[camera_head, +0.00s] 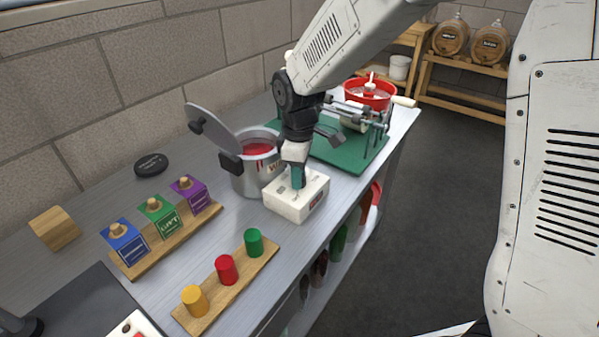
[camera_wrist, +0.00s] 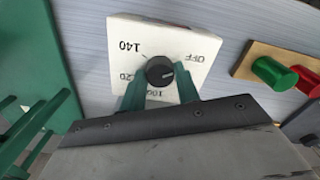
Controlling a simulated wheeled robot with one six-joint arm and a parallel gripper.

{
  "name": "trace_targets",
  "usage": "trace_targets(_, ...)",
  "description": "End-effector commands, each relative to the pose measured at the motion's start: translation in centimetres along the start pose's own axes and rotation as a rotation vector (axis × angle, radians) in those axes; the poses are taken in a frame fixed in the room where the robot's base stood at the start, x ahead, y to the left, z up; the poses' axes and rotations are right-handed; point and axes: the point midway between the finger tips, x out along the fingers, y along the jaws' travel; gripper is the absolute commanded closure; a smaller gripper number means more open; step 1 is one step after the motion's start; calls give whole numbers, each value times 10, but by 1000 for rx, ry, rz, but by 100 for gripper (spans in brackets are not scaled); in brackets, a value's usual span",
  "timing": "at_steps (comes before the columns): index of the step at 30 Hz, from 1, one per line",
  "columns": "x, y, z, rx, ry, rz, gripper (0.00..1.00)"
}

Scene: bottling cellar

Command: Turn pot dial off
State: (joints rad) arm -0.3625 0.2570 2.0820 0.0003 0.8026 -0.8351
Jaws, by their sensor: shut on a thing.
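The pot dial (camera_wrist: 160,71) is a round black knob with a pale pointer mark. It sits on top of a white control box (camera_wrist: 124,38) marked OFF, 140, 120 and 100. In the wrist view the pointer mark lies on the OFF side of the knob, but its exact setting is hard to read. My gripper (camera_wrist: 160,88) has its green fingers shut on the dial from both sides. In the head view my gripper (camera_head: 297,180) points down onto the box (camera_head: 308,207), hiding the dial. The steel pot (camera_head: 244,180) with red contents stands beside the box, its lid (camera_head: 212,132) tilted up.
A green board (camera_head: 345,152) with a metal device lies behind the box. Wooden strips hold coloured plugs (camera_head: 226,269) and labelled blocks (camera_head: 161,216) at front left. A black disc (camera_head: 151,165) lies near the wall. The floor right of the bench is clear.

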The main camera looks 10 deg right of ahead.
Motion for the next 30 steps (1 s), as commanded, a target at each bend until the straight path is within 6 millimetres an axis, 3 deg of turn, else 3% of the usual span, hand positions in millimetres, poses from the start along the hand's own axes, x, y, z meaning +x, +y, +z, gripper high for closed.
trace_targets(6, -1, 1, 0, -1, 1, 2, 91)
trace_targets(7, -1, 1, 0, -1, 1, 2, 60)
trace_targets(9, -1, 1, 0, -1, 1, 2, 47)
trace_targets(20, -8, 1, 0, 0, 2, 3, 47)
trace_targets(30, -63, 1, -1, 0, 3, 4, 47)
